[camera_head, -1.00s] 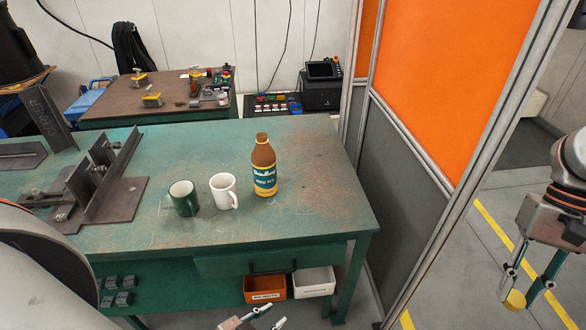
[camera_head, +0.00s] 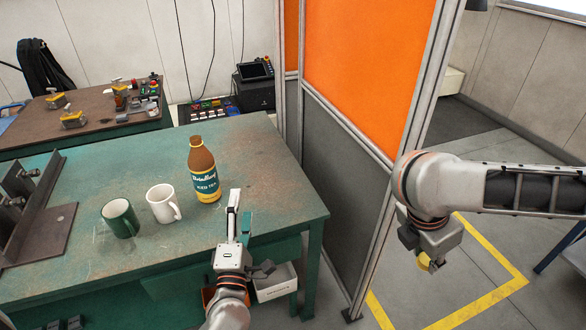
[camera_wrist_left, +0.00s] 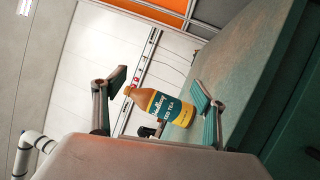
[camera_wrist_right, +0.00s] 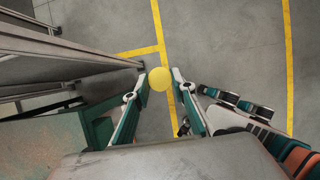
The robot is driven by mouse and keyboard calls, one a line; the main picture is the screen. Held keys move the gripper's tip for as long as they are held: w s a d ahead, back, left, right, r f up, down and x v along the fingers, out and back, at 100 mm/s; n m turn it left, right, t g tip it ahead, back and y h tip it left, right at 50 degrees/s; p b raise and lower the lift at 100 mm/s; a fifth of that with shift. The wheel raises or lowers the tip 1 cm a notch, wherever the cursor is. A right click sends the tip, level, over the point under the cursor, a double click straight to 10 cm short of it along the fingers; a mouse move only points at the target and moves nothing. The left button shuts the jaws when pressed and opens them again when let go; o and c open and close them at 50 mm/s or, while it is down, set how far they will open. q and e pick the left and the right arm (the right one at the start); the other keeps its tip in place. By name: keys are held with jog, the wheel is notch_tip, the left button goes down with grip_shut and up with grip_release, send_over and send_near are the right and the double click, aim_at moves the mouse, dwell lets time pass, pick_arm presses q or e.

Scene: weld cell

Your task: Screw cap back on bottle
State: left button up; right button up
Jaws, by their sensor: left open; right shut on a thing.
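The brown bottle (camera_head: 203,172) with a teal and yellow label stands upright on the green table, its top without a cap. It also shows between the open fingers in the left wrist view (camera_wrist_left: 166,106), some way beyond them. My left gripper (camera_head: 240,210) is open and empty over the table's front edge, in front of the bottle and apart from it. My right gripper (camera_wrist_right: 163,80) is shut on the round yellow cap (camera_wrist_right: 159,78). The cap also shows in the head view (camera_head: 424,262), partly hidden by my gripper, over the floor right of the partition.
A white mug (camera_head: 161,204) and a green mug (camera_head: 119,218) stand left of the bottle. A steel fixture (camera_head: 40,215) is at the table's left. The orange and grey partition (camera_head: 345,150) stands between the table and my right arm. The table's right part is clear.

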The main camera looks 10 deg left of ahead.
pick_arm(q)
jog(key=w+a+n+g+y+b, duration=0.1)
jog(key=a+n+g+y, duration=0.3)
jog(key=n, duration=0.8)
jog(key=w+a+f+n+g+y+b, duration=0.1)
jog(key=w+a+n+g+y, duration=0.2)
jog(key=n, duration=0.9)
jog(key=a+g+y, duration=0.1)
jog(key=y, duration=0.1)
jog(key=shift+w+y, duration=0.3)
jog(key=shift+w, duration=0.1)
pick_arm(e)
jog(key=a+n+y, duration=0.1)
jog(key=n+y, duration=0.1)
jog(key=n, duration=0.4)
jog(key=a+n+t+y, duration=0.1)
jog(key=a+n+y, duration=0.1)
jog(key=n, duration=0.3)
jog(key=w+a+n+y, duration=0.1)
jog(key=n+y, duration=0.1)
jog(key=n, duration=0.4)
jog(key=shift+w+a+n, duration=0.1)
jog(key=shift+a+n, duration=0.15)
jog(key=shift+n, duration=0.05)
pick_arm(q)
jog(key=shift+r, duration=0.1)
pick_arm(e)
jog(key=shift+r, duration=0.2)
